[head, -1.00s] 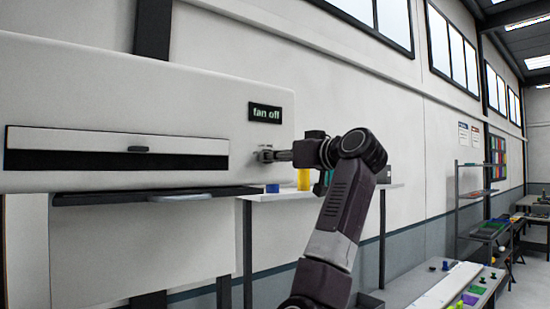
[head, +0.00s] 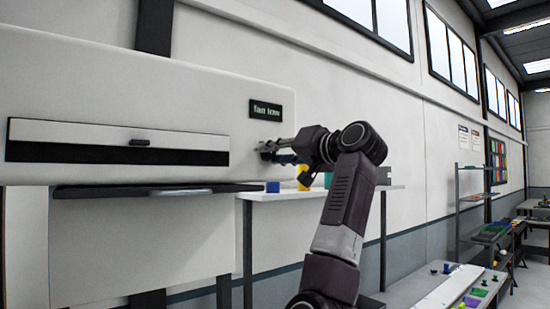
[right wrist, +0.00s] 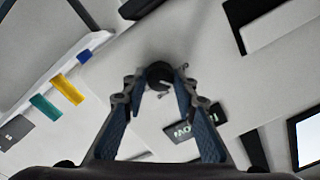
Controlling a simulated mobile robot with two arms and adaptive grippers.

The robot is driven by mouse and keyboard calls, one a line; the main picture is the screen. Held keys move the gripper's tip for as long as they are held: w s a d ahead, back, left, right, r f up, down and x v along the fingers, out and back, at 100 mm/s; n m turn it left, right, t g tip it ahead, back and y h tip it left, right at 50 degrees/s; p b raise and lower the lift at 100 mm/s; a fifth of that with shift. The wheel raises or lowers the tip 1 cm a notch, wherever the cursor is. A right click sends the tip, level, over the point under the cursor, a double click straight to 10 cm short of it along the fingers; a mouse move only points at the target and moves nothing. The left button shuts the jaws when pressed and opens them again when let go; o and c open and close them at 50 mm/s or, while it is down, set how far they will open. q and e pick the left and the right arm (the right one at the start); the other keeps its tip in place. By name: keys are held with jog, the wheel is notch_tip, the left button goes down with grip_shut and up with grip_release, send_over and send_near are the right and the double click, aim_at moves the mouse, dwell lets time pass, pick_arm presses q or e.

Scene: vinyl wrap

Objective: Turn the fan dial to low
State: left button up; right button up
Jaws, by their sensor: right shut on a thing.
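The fan dial (right wrist: 158,72) is a small dark round knob on the front of a large white machine (head: 215,105). In the right wrist view it sits between the fingertips of my right gripper (right wrist: 157,84). The gripper is shut on the dial, with its fingers on either side. In the head view my right gripper (head: 270,150) reaches in from the right to the machine's front and hides most of the dial. My left gripper is not in view.
A white shelf (head: 345,190) stands below the gripper, carrying a blue block (head: 272,187), a yellow piece (head: 303,178) and a teal piece (head: 328,180). A dark slot (head: 110,153) and a protruding ledge (head: 150,191) are on the machine to the left.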

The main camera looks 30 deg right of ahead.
jog(key=shift+m, duration=1.2)
jog(key=o, duration=1.2)
jog(key=shift+c, duration=0.2)
jog(key=shift+d, duration=0.1)
jog(key=shift+s, duration=0.15)
jog(key=s, duration=1.1)
jog(key=shift+s+d, duration=0.35)
jog(key=shift+d, duration=0.1)
